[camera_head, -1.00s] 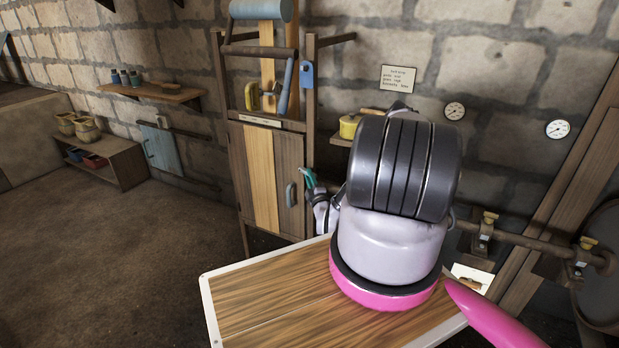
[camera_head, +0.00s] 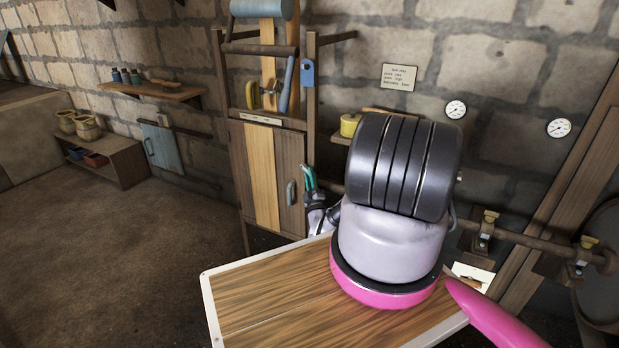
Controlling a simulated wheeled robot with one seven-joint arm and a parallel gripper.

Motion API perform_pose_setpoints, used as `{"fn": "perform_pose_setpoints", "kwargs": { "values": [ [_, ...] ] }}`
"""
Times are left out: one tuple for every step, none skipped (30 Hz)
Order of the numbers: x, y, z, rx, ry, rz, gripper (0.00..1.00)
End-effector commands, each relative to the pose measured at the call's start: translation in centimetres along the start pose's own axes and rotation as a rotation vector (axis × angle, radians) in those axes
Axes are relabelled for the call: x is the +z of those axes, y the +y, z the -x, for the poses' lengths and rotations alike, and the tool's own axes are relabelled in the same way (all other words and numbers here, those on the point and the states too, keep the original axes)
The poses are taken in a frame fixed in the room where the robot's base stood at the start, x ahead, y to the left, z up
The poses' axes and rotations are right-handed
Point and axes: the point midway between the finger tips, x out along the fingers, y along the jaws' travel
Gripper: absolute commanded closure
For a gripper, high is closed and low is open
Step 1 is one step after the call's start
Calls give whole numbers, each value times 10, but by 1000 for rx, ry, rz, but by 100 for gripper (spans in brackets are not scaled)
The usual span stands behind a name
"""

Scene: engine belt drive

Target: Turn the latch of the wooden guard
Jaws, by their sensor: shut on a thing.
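The wooden guard (camera_head: 262,175) is a plank door in a dark frame, standing upright against the stone wall left of centre. A grey-blue handle (camera_head: 291,193) is on its right plank. My gripper (camera_head: 309,177), with teal fingers, is at the guard's right edge, just right of that handle. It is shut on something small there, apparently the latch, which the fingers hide. The latch's angle cannot be seen. My own arm covers the area to the right of the gripper.
A wood-topped surface with a pale rim (camera_head: 262,303) fills the foreground. A blue tag (camera_head: 307,73) hangs on the frame's right post. A yellow pot (camera_head: 350,125) stands on a small shelf to the right. Pipes run along the wall at right. The floor at left is clear.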

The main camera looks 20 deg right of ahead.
Motion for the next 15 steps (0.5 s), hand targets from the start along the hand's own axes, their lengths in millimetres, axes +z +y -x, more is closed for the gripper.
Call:
{"fn": "perform_pose_setpoints", "kwargs": {
  "values": [
    [1, -1, 1, -3, -3, 0, 100],
    [1, -1, 1, -3, -3, 0, 100],
    [1, -1, 1, -3, -3, 0, 100],
    [1, -1, 1, -3, -3, 0, 100],
    [1, -1, 1, -3, -3, 1, 67],
    [1, -1, 1, -3, -3, 1, 52],
    [1, -1, 1, -3, -2, 1, 49],
    [1, -1, 1, -3, -2, 0, 49],
    [1, 0, 1, -3, -2, 0, 49],
    [0, 0, 1, -2, -2, 0, 49],
    [0, 0, 1, -2, -2, 0, 49],
    [0, 0, 1, -2, -1, 0, 49],
    [0, 0, 0, -2, -1, 1, 49],
    [0, 0, 0, -3, -1, 2, 49],
    [0, 0, 0, -7, 0, 6, 49]
  ]
}}
